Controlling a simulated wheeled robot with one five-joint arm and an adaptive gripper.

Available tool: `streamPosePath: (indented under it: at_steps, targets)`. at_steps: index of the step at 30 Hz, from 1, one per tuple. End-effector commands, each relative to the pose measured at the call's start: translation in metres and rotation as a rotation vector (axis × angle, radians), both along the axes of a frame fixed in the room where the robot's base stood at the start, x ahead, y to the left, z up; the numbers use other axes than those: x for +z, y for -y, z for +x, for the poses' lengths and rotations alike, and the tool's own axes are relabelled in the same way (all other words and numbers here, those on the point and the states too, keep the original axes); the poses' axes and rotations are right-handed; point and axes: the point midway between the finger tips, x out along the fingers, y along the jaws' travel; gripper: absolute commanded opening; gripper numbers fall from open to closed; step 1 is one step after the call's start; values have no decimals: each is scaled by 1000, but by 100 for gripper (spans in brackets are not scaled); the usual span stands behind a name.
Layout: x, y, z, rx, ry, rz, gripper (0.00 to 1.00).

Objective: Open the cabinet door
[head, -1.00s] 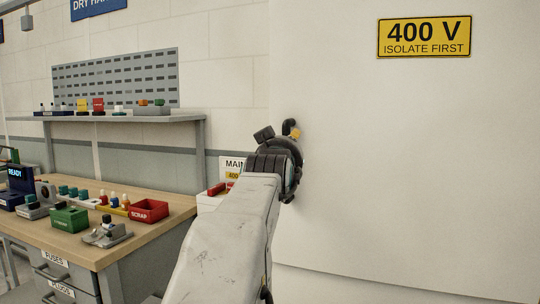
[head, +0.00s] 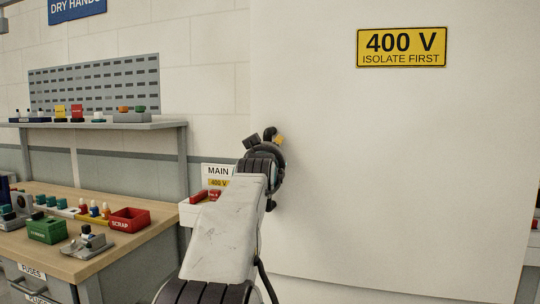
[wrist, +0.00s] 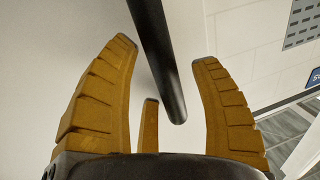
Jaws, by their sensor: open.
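The cabinet door (head: 400,170) is a large plain white panel filling the right half of the head view. A yellow "400 V ISOLATE FIRST" sign (head: 401,47) is on it. I cannot tell whether the door is ajar. Its handle, a dark round bar (wrist: 152,45), runs down between my fingers in the wrist view and ends near the palm. My gripper (wrist: 165,52) is open, with yellow ribbed fingers on both sides of the bar and visible gaps. In the head view my gripper (head: 277,142) is at the door's left part, and my wrist hides most of the handle.
A workbench (head: 75,250) with a red scrap bin (head: 130,219), a green bin (head: 47,230) and small parts stands at left. A shelf (head: 90,126) is above it. A "MAIN 400 V" label (head: 218,172) is just left of my wrist.

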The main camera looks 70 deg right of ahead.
Motion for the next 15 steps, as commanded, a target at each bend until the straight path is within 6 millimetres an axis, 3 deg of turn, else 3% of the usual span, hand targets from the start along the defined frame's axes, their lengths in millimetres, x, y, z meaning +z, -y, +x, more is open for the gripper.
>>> streamPosePath:
  at_steps: [3, 15]
  targets:
    - [0, 0, 0, 0, 0, 0, 59]
    - [0, 0, 0, 0, 0, 0, 24]
